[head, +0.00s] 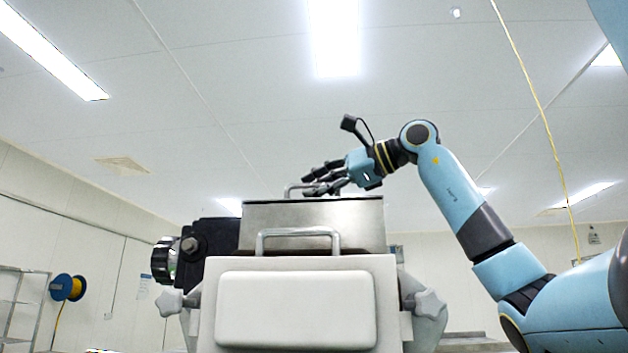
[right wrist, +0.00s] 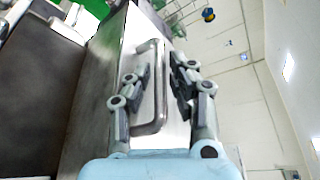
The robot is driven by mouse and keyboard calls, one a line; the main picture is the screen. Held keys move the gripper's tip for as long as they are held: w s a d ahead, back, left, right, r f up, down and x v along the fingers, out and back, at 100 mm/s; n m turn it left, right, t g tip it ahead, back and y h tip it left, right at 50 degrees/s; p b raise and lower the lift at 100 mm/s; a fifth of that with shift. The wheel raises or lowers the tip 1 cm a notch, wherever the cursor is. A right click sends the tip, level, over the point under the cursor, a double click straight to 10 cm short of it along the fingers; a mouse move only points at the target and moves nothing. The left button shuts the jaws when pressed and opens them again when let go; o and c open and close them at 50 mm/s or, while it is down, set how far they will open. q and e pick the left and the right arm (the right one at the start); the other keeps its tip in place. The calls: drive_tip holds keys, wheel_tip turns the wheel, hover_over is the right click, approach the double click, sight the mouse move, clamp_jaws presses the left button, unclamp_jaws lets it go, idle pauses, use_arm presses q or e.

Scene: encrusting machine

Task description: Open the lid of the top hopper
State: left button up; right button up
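The top hopper (head: 312,225) is a steel box on top of the white machine. Its lid looks flat and closed, seen nearly edge-on in the head view. A metal bar handle (head: 291,189) stands on the lid; the handle also shows in the right wrist view (right wrist: 157,100), on the shiny lid surface (right wrist: 143,40). My right gripper (head: 312,183) is at the handle, and in the right wrist view (right wrist: 156,78) its fingers are spread on either side of the bar. Whether a finger touches the bar cannot be told. My left gripper is not in view.
A dark motor unit (head: 210,240) sits left of the hopper. The space above the lid is free up to the ceiling.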

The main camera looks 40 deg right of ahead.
drive_tip(key=shift+w+a, duration=0.15)
clamp_jaws()
idle(0.4)
